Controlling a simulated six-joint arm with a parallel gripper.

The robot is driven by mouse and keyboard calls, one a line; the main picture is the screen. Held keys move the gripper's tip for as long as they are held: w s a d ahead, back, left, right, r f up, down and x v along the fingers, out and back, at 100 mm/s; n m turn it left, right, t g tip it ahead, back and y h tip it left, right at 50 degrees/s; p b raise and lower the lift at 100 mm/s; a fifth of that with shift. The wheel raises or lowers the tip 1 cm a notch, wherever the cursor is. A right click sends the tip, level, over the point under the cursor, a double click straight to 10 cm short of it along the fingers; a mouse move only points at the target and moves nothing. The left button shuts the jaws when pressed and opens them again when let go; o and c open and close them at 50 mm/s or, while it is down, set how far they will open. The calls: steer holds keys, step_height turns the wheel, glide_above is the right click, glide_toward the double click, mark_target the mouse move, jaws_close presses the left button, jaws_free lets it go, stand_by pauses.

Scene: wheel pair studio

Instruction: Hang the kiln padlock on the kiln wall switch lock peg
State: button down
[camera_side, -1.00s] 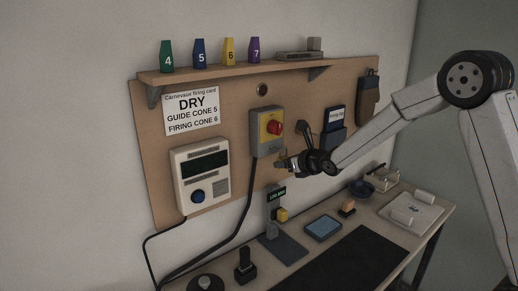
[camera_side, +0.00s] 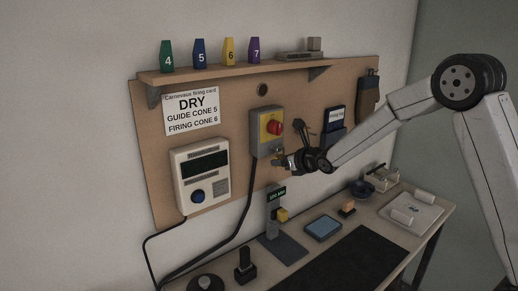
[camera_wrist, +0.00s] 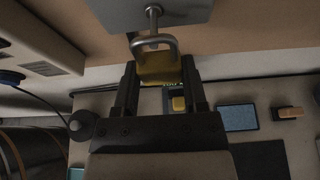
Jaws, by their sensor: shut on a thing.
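The kiln padlock (camera_wrist: 158,68) has a yellow body and a grey metal shackle. My gripper (camera_wrist: 160,78) is shut on its body, shackle toward the switch. In the wrist view the lock peg (camera_wrist: 153,16), a metal pin with a round end, sticks out from the switch's grey box, and the shackle's bow overlaps it. I cannot tell whether the peg passes through the shackle. In the side view the kiln wall switch (camera_side: 267,131) is a grey box with a yellow plate and red knob. My gripper (camera_side: 282,162) is just below its lower right; the padlock is too small and dark there.
A white controller (camera_side: 200,175) hangs left of the switch, with a black cable between. A blue card holder (camera_side: 334,128) is to the right. Below, the bench holds a small sign stand (camera_side: 274,205) with a yellow block, a blue tray (camera_side: 323,228) and a dark mat.

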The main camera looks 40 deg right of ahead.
steer(key=shift+w, duration=0.8)
steer(key=shift+f, duration=0.4)
stand_by(0.6)
steer(key=shift+c, duration=0.3)
jaws_free()
steer(key=shift+s, duration=0.15)
steer(key=v, duration=0.7)
steer(key=shift+s+r, duration=0.2)
steer(key=shift+s, duration=0.05)
stand_by(0.5)
